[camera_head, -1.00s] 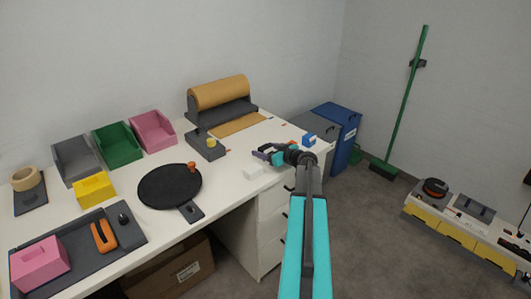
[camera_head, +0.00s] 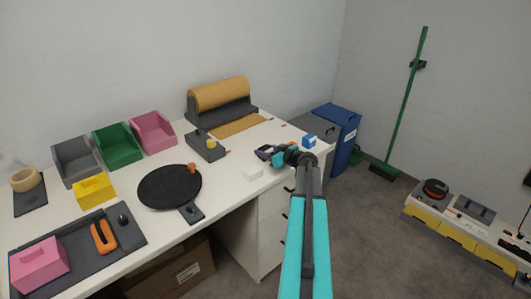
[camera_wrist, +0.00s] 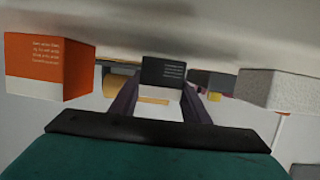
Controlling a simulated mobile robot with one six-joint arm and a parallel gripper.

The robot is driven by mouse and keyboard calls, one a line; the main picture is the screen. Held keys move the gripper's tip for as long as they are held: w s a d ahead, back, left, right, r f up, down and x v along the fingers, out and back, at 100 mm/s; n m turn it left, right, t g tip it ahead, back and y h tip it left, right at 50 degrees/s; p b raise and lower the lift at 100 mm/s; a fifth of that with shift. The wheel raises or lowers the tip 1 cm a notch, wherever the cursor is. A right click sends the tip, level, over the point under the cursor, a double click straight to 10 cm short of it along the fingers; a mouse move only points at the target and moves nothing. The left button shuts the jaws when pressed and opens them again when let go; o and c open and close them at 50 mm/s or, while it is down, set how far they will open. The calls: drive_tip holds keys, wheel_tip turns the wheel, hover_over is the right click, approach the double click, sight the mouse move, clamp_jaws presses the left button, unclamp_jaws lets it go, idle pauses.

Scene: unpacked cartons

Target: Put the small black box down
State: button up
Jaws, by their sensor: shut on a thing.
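My gripper (camera_head: 266,152) is over the right end of the white desk, with its arm reaching in from below. In the wrist view its two dark purple fingers (camera_wrist: 156,100) are shut on a small black box (camera_wrist: 163,72) with pale printed text. The box is at the fingertips and looks upright. In the head view the box is small and hard to separate from the fingers. I cannot tell whether its underside touches the desk.
A white box (camera_head: 253,174) stands on the desk left of the gripper, and a blue-and-white box (camera_head: 309,140) to its right. The wrist view shows an orange-and-white box (camera_wrist: 47,70) and a pale box (camera_wrist: 281,90) on either side. A paper roll dispenser (camera_head: 220,98) stands behind.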

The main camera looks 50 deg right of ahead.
sight(265, 149)
drive_tip(key=shift+r+b, duration=0.35)
drive_tip(key=shift+r, duration=0.7)
drive_tip(key=shift+s+a+r, duration=0.25)
drive_tip(key=shift+r, duration=0.4)
drive_tip(key=s+a+b, duration=0.1)
drive_tip(key=s+a, duration=0.1)
drive_tip(key=s, duration=0.1)
drive_tip(key=s+a+b, duration=0.1)
drive_tip(key=s+a, duration=0.2)
drive_tip(key=s+a+r+b, duration=0.1)
drive_tip(key=s+a, duration=0.2)
drive_tip(key=shift+s, duration=0.3)
drive_tip(key=shift+s+a+r+p, duration=0.15)
drive_tip(key=shift+r+p, duration=0.15)
drive_tip(key=shift+p, duration=0.25)
drive_tip(key=p, duration=0.3)
drive_tip(key=shift+s+a+p, duration=0.15)
drive_tip(key=shift+s+p, duration=0.15)
drive_tip(key=shift+p, duration=0.1)
drive_tip(key=s+p, duration=0.1)
drive_tip(key=p, duration=0.3)
drive_tip(key=shift+a+r+p, duration=0.1)
drive_tip(key=shift+a+p, duration=0.2)
drive_tip(key=shift+a, duration=0.1)
drive_tip(key=shift+s+a+p, duration=0.15)
drive_tip(key=shift+p, duration=0.35)
